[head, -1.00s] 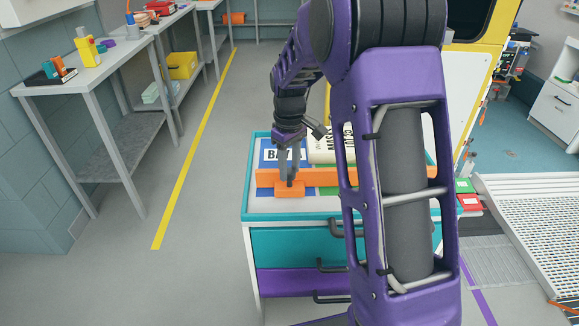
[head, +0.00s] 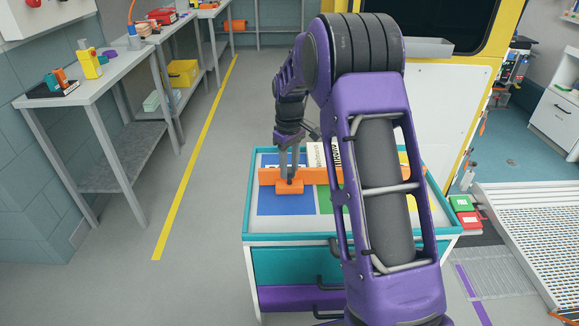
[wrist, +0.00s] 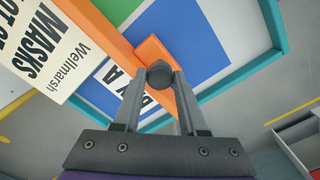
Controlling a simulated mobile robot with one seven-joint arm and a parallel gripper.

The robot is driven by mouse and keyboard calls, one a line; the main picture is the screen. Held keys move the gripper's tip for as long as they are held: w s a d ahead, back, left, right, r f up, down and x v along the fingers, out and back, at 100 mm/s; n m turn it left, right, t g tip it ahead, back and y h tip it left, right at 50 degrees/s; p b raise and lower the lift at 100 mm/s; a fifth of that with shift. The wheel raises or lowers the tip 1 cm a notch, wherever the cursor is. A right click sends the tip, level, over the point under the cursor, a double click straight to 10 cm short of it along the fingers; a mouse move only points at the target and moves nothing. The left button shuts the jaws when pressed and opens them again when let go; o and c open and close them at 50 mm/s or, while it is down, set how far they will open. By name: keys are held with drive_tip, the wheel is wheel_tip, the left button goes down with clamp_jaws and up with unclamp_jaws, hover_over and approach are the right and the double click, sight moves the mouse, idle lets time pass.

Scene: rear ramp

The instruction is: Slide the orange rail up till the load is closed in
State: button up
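The orange rail (head: 314,176) lies across the teal-rimmed cart top (head: 352,236). Its orange block with a dark knob sits near the left end; the rail also shows in the wrist view (wrist: 112,34). My gripper (head: 290,176) is on this knob; in the wrist view (wrist: 160,80) its two fingers close on the knob's sides. Behind the rail stands the load, a white Wellmarsh masks carton (head: 316,154), also in the wrist view (wrist: 42,48). Any gap between rail and carton is unclear. The BAY A label (wrist: 112,88) is partly covered by rail and gripper. My arm hides the cart's right part.
Blue floor panel (head: 286,203) in front of the rail is bare. Red box (head: 470,220) and green box (head: 461,202) sit beside the cart's right edge. A grey bench (head: 95,85) stands left, a metal ramp (head: 535,225) right. Floor left of the cart is clear.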

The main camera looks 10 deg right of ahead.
drive_tip(key=o, duration=0.5)
drive_tip(key=shift+r, duration=0.1)
wheel_tip(320, 180, up, 17)
drive_tip(key=shift+r+p, duration=0.1)
drive_tip(key=shift+p, duration=1.05)
